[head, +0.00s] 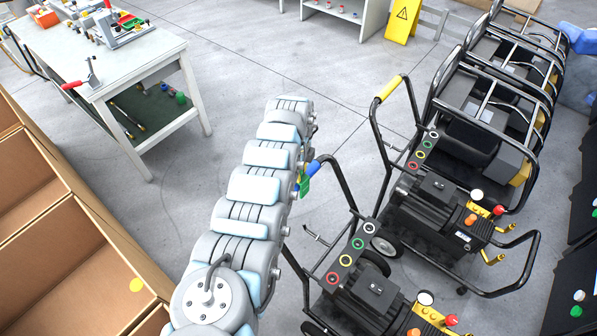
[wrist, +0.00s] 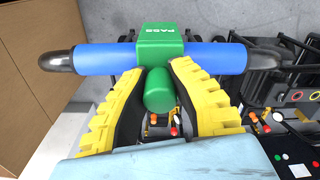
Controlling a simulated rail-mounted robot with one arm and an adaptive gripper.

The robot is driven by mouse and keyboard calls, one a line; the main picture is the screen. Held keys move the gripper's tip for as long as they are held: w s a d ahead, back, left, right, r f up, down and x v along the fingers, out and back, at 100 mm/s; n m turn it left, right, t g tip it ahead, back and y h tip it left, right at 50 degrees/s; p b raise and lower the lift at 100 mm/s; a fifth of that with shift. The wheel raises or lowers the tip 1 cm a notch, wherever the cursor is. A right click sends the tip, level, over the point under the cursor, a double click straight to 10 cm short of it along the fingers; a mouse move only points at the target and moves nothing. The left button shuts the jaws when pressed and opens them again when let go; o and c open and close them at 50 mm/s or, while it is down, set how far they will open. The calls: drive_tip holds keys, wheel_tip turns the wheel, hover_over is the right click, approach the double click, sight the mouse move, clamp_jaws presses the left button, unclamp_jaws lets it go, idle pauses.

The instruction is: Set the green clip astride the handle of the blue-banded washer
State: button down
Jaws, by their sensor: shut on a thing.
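The green clip (wrist: 160,48), marked PASS, lies across the middle of the blue band (wrist: 215,57) on the washer's handle in the wrist view. Blue shows on both sides of it. My gripper (wrist: 163,72) is shut on the clip, its yellow fingers closed near the clip's rounded green stem. In the head view the clip (head: 304,186) shows at the end of my arm, against the blue-banded handle (head: 317,165). The blue-banded washer (head: 376,291) stands at the lower middle, partly cut off. How deep the clip sits on the bar is hidden.
A yellow-banded washer (head: 436,209) stands just right of the blue-banded one. More black-framed machines (head: 490,125) stand behind it. Cardboard boxes (head: 75,235) line the left side. A white workbench (head: 110,65) is at the upper left. Open floor (head: 225,90) lies between.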

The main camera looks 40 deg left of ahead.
drive_tip(key=c, duration=1)
unclamp_jaws()
wheel_tip(320, 180, up, 12)
drive_tip(key=shift+a+r, duration=0.1)
drive_tip(key=shift+a, duration=0.05)
